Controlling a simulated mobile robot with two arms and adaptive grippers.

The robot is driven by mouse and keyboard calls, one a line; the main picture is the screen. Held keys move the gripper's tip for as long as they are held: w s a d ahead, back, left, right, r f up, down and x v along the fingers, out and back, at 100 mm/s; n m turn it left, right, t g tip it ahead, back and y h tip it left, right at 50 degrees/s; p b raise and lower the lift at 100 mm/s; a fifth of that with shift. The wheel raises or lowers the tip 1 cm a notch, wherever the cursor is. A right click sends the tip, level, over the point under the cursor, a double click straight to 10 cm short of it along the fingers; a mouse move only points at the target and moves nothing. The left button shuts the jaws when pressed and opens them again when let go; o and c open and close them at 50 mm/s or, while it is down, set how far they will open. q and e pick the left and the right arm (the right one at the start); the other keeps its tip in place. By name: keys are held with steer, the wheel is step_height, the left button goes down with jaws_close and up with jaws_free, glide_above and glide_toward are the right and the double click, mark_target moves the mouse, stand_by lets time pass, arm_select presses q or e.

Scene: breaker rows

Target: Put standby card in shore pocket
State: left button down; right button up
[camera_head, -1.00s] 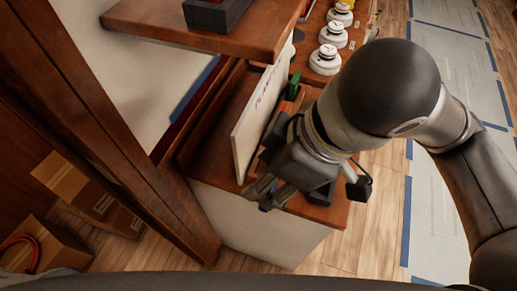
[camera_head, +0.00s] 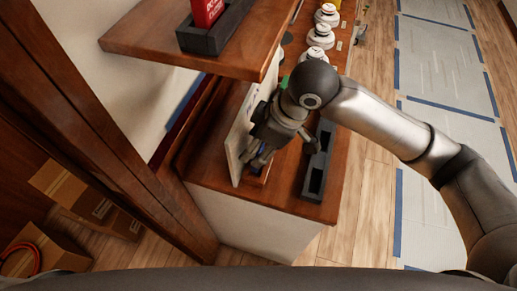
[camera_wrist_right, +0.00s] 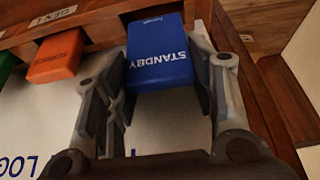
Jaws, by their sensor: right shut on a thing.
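The standby card (camera_wrist_right: 160,40) is blue with white "STANDBY" lettering and sits between the fingers of my right gripper (camera_wrist_right: 165,75) in the right wrist view. The gripper is shut on it. In the head view the right gripper (camera_head: 255,160) is low over the cabinet top, beside the white board, and hides most of the card. The card's far end is close to a wooden rack (camera_wrist_right: 100,25); I cannot tell whether it is still inside a slot. No label reading "shore" is legible. My left gripper is not in view.
An orange card (camera_wrist_right: 57,57) stands under a "GEN 1" label, beside a green card (camera_wrist_right: 6,66). A white board (camera_head: 238,135) is close to the gripper. A black two-compartment holder (camera_head: 318,165) lies to the right. A shelf (camera_head: 150,38) overhangs, bearing a red card (camera_head: 207,10).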

mark_target(262, 148)
steer(key=shift+f, duration=1.6)
steer(key=shift+f+p, duration=0.15)
steer(key=shift+p, duration=0.15)
steer(key=o, duration=1)
steer(key=shift+r, duration=0.2)
steer(key=v, duration=1.2)
steer(key=shift+f, duration=0.1)
